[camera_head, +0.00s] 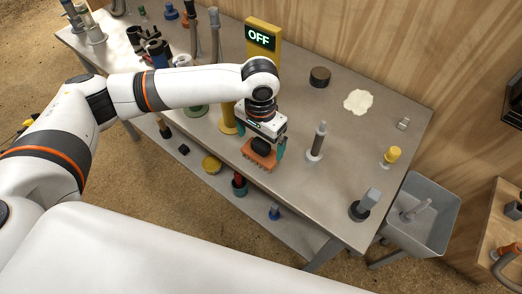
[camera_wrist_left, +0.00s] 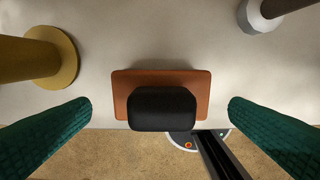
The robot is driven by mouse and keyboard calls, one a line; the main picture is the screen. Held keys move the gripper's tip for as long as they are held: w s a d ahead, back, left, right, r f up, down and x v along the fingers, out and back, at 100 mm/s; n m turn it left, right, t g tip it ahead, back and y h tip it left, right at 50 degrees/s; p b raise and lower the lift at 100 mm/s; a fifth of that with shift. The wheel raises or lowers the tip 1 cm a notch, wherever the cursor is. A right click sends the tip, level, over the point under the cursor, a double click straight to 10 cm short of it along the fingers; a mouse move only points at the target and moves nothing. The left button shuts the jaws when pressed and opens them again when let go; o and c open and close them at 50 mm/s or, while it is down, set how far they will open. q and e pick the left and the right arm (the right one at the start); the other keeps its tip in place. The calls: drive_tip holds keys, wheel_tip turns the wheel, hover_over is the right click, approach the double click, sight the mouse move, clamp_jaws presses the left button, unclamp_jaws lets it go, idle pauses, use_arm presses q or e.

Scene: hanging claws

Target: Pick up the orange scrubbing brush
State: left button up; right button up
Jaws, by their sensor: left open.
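The orange scrubbing brush (camera_head: 260,158) has an orange base and a black handle and stands near the front edge of the grey table. In the left wrist view its black handle (camera_wrist_left: 162,109) faces me, with the orange base (camera_wrist_left: 120,90) around it. My left gripper (camera_head: 263,146) is open at the brush, pointing down, with its teal fingers on either side. In the left wrist view the fingers (camera_wrist_left: 160,112) stand apart to the left and right of the brush, with gaps on both sides. My right gripper is not in view.
The grey table (camera_head: 345,215) bears a yellow post with an OFF sign (camera_head: 263,38) behind the brush and a grey-handled tool (camera_head: 317,142) to its right. A yellow-based post (camera_wrist_left: 30,58) stands close left. A grey bin (camera_head: 425,220) is at the right.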

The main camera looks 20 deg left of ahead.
sight(261, 142)
use_arm(q)
wheel_tip(261, 142, down, 4)
drive_tip(key=shift+f, duration=0.1)
drive_tip(key=c, duration=0.8)
drive_tip(key=shift+r, duration=0.2)
wheel_tip(261, 142, up, 10)
drive_tip(key=shift+f, duration=0.1)
